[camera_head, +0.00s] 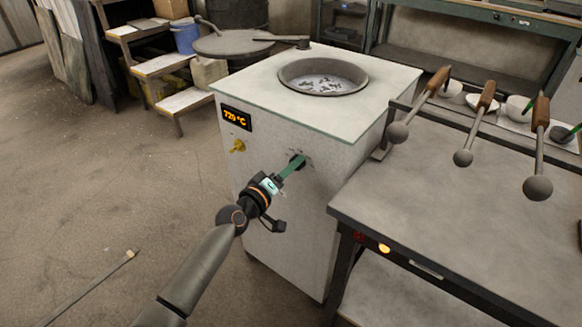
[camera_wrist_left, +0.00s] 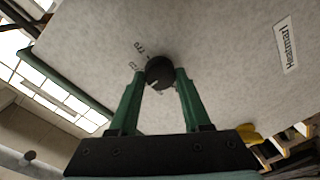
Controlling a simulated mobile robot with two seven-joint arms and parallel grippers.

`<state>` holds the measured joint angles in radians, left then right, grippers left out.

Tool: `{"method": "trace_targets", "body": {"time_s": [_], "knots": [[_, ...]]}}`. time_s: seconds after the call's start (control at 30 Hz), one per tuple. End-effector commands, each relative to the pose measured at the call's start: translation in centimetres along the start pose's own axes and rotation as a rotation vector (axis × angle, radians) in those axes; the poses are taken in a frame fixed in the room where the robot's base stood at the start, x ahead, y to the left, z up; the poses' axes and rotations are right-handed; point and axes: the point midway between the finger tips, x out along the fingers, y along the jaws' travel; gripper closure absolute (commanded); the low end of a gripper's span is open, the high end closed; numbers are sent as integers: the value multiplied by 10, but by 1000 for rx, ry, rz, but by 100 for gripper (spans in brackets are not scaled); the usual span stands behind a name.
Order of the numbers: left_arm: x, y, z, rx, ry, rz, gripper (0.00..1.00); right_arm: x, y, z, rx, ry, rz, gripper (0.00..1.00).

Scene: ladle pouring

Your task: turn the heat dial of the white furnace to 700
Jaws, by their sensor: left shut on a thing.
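The white furnace (camera_head: 330,115) stands in the middle of the head view, with a round opening on top holding grey pieces. Its display (camera_head: 236,117) glows orange and seems to read 729 °C. The black heat dial (camera_head: 298,161) is on its front face; it also shows in the left wrist view (camera_wrist_left: 159,72) with small marks around it, too small to read surely. My left gripper (camera_head: 292,167) has its green fingers on both sides of the dial, shut on it; the fingers also show in the wrist view (camera_wrist_left: 160,85). My right gripper is not in view.
A yellow knob (camera_head: 238,146) sits below the display. A round lid (camera_head: 232,44) is behind the furnace. The floor at left is mostly clear, except for a thin rod (camera_head: 95,287).

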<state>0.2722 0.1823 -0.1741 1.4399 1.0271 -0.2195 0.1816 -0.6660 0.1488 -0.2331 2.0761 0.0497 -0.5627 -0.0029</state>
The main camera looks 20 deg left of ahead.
Motion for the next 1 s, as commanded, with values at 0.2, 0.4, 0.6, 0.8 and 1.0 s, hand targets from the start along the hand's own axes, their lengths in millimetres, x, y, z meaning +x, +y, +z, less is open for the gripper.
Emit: {"method": "trace_targets", "body": {"time_s": [0.2, 0.4, 0.6, 0.8, 1.0], "knots": [[0, 0, 0, 1, -1, -1, 39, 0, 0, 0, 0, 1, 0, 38], [0, 0, 0, 2, -1, -1, 22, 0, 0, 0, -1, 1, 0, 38], [-1, 0, 0, 2, 0, -1, 22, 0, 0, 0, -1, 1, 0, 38], [-17, 0, 0, 2, -1, -3, 22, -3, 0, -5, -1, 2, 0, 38], [-55, 0, 0, 3, -2, -3, 22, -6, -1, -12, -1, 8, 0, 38]]}}
